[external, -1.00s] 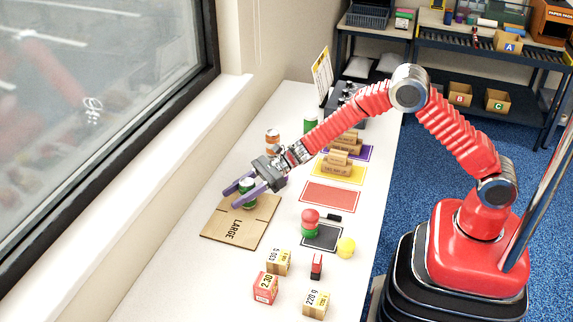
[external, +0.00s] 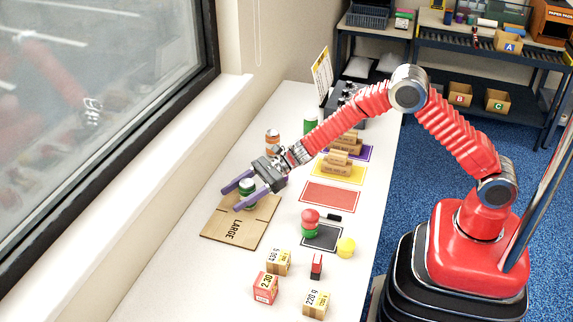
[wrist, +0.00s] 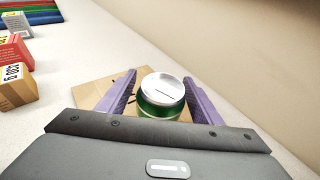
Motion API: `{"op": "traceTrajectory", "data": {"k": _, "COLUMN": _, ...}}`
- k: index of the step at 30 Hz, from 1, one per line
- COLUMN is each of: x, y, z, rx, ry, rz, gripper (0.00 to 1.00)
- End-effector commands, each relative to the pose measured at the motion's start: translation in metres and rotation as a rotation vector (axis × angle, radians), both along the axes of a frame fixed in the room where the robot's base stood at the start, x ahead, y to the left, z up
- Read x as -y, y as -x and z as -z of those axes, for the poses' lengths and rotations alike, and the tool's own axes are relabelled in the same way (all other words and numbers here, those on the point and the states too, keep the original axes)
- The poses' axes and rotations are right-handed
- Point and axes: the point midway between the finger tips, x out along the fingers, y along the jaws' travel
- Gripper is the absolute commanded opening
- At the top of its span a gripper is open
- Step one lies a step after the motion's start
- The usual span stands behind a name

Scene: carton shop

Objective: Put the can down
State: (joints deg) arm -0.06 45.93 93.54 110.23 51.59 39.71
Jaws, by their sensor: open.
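A green can (external: 247,188) with a pale silver top stands upright on the flat brown cardboard marked LARGE (external: 225,226), near its far end. It also shows in the wrist view (wrist: 162,95), between the two purple fingers. My gripper (external: 241,191) is open, with one finger on each side of the can. In the wrist view a gap shows between the can and the right finger; whether the left finger touches it I cannot tell. The can's lower part is hidden by my gripper in the wrist view.
An orange can (external: 272,142) and another green can (external: 310,126) stand behind my gripper. Small weight-marked boxes (external: 265,288) stand at the front. Red and green round pieces (external: 310,222) and a yellow one (external: 346,247) lie to the right. The window wall is close on the left.

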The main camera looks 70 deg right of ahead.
Motion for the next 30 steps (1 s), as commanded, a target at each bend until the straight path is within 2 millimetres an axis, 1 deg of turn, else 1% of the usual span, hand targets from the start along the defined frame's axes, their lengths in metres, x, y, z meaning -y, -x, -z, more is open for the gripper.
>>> {"op": "traceTrajectory", "data": {"k": 7, "x": 0.018, "y": 0.014, "z": -0.008, "rx": 0.002, "ry": 0.0, "rz": 0.002, "gripper": 0.59}}
{"op": "traceTrajectory", "data": {"k": 21, "x": 0.077, "y": 0.061, "z": -0.031, "rx": 0.001, "ry": -0.001, "rz": 0.003, "gripper": 0.59}}
{"op": "traceTrajectory", "data": {"k": 25, "x": 0.085, "y": 0.07, "z": -0.035, "rx": 0.001, "ry": -0.001, "rz": 0.001, "gripper": 0.59}}
{"op": "traceTrajectory", "data": {"k": 30, "x": 0.089, "y": 0.073, "z": -0.036, "rx": 0.001, "ry": -0.001, "rz": 0.0, "gripper": 0.59}}
